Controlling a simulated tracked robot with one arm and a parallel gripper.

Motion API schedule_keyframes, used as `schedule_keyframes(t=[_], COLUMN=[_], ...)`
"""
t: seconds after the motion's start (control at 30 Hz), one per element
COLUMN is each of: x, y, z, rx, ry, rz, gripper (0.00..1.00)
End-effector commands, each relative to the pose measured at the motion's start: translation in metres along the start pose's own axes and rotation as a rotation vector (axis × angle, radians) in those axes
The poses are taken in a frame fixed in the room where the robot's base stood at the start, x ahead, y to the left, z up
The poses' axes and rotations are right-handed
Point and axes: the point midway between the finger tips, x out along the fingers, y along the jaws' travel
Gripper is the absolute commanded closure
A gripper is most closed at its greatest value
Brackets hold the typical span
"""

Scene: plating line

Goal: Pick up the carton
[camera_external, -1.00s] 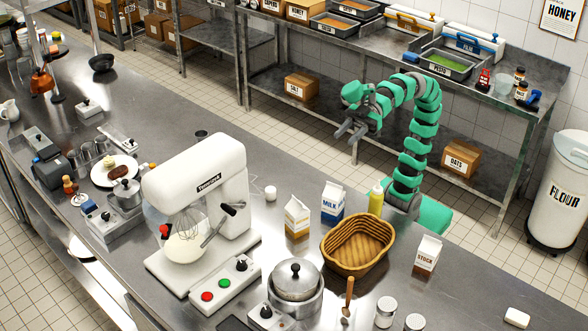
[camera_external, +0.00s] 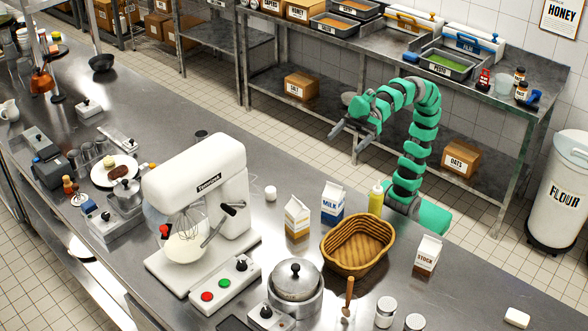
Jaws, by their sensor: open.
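One is a white and brown carton (camera_external: 297,217), one is a white and blue carton (camera_external: 332,203) marked MILK, and one is a white and brown carton (camera_external: 427,254) marked STOCK. The task does not say which one is meant. My gripper (camera_external: 340,137) is open and empty. It is raised beyond the counter's far edge, above and behind the milk carton, well apart from all the cartons. Its fingers point left.
A wicker basket (camera_external: 357,244) stands between the milk and stock cartons, with a yellow bottle (camera_external: 376,198) behind it. A white stand mixer (camera_external: 205,205) stands left of the cartons. A lidded pot (camera_external: 295,281) and jars (camera_external: 386,311) are in front.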

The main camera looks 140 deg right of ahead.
Motion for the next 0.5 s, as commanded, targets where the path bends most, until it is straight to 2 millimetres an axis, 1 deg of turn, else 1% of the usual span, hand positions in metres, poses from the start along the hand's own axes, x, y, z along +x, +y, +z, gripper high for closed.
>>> schedule_keyframes(t=[0.13, 0.23, 0.37, 0.5], x=[0.004, 0.013, 0.031, 0.044], y=[0.001, 0.004, 0.009, 0.016], z=[-0.001, 0.000, 0.010, 0.025], rx=[0.022, 0.081, 0.208, 0.360], ry=[-0.024, -0.086, -0.221, -0.372], rz=[0.003, 0.012, 0.042, 0.100], gripper=[0.18, 0.18, 0.18, 0.18])
